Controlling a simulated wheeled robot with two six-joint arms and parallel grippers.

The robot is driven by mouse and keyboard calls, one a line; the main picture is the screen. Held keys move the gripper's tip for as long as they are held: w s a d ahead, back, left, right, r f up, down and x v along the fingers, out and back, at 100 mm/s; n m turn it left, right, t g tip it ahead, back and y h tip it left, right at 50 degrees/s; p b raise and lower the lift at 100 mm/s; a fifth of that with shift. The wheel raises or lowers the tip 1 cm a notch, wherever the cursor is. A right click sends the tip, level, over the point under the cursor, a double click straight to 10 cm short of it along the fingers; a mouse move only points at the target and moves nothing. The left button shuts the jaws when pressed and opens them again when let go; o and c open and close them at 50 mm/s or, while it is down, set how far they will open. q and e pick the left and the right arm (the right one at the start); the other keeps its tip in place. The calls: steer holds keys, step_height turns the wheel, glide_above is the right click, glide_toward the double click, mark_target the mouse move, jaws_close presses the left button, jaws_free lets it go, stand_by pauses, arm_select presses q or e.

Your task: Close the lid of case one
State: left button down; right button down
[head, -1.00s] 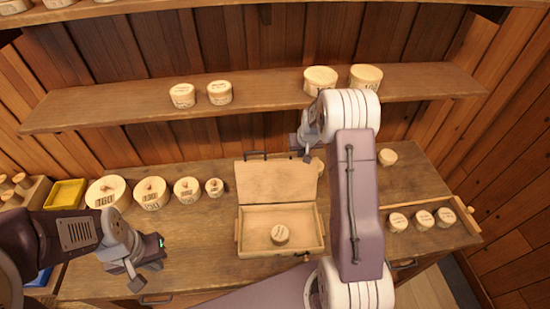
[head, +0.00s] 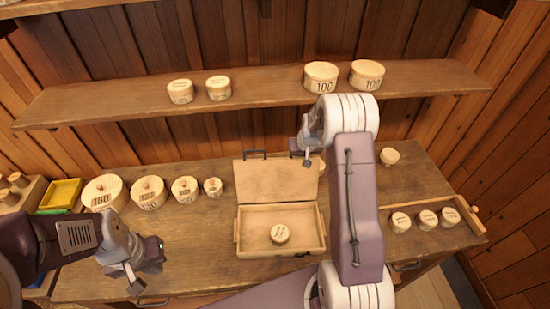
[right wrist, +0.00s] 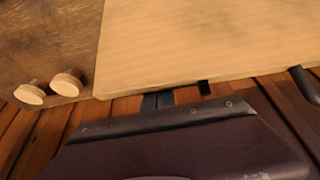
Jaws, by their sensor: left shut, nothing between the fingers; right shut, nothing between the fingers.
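A wooden case (head: 236,236) sits open in the middle of the bench, a round turned piece (head: 280,234) lying inside. Its lid (head: 270,178) stands up at the back, leaning backward. My right gripper (head: 308,161) is shut and empty at the lid's upper right edge. In the right wrist view the fingers (right wrist: 158,100) are close to the edge of the lid (right wrist: 210,40); I cannot tell if they touch. My left gripper (head: 135,288) is shut and empty over the front left of the bench, well away from the case.
Several round lidded boxes (head: 105,194) stand in a row left of the case. A tray (head: 463,202) with small round boxes is at the right. A shelf (head: 270,95) with more boxes runs behind.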

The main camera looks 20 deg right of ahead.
mark_target(302, 178)
steer(key=shift+s, duration=0.1)
steer(key=shift+s+a+b, duration=0.4)
steer(key=shift+s+b, duration=0.1)
steer(key=shift+s, duration=0.8)
steer(key=shift+s+a+b, duration=0.45)
steer(key=shift+s+b, duration=0.05)
steer(key=shift+s, duration=0.85)
steer(key=shift+s+a+b, duration=0.4)
steer(key=shift+s+b, duration=0.1)
steer(key=shift+s, duration=0.8)
step_height(302, 178, up, 8)
steer(key=p, duration=0.7)
